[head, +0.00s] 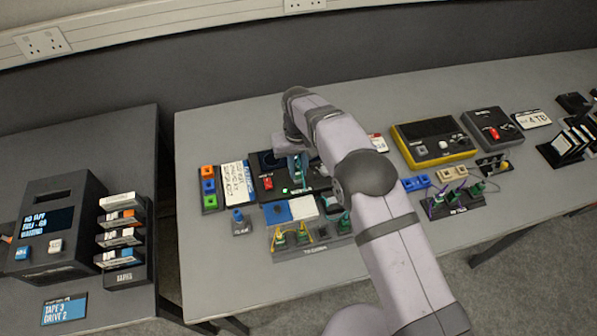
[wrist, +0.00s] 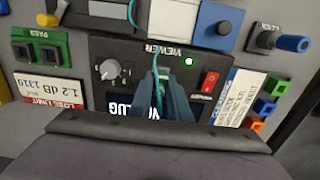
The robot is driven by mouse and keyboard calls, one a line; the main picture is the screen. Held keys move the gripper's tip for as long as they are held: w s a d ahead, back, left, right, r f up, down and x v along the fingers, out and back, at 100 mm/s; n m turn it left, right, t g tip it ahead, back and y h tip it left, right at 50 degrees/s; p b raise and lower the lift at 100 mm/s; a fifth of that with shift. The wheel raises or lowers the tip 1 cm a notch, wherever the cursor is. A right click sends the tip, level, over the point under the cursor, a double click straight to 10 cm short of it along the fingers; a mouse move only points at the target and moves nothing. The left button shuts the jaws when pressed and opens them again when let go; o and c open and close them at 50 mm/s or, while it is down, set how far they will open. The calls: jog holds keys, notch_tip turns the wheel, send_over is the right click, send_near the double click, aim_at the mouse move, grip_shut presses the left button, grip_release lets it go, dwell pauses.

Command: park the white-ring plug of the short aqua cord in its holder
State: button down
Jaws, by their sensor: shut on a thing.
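My gripper (wrist: 165,98) is shut on a plug at the face of a dark box labelled VIEWER (wrist: 130,80). The short aqua cord (wrist: 131,45) runs from between the fingers up past the box's edge in the wrist view. The plug is mostly hidden by the fingers, and its ring colour cannot be made out. In the head view my gripper (head: 298,168) is over the same viewer box (head: 262,190). A rack (head: 312,248) with several green plugs stands in front of it. I cannot tell which place is the plug's holder.
A blue-tipped tool on a grey stand (head: 239,224) is left of the rack. Coloured blocks (head: 208,187) and a label card (head: 238,183) lie left of the viewer. A second plug rack (head: 455,200) and a yellow-edged box (head: 432,142) are to the right. Bare table lies at front left.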

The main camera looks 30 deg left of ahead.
jog(key=shift+r, duration=0.2)
jog(key=shift+r+p, duration=1.3)
jog(key=shift+r, duration=0.75)
jog(key=shift+r, duration=0.1)
notch_tip(320, 180, up, 7)
jog(key=w+p, duration=0.2)
jog(key=s+d+r+p, duration=0.2)
jog(key=s+d, duration=0.3)
jog(key=d, duration=0.1)
jog(key=s+d+f, duration=0.7)
jog(key=d+f, duration=0.1)
jog(key=f, duration=0.1)
jog(key=shift+s+f, duration=0.25)
jog(key=shift+s, duration=0.05)
jog(key=shift+f, duration=0.1)
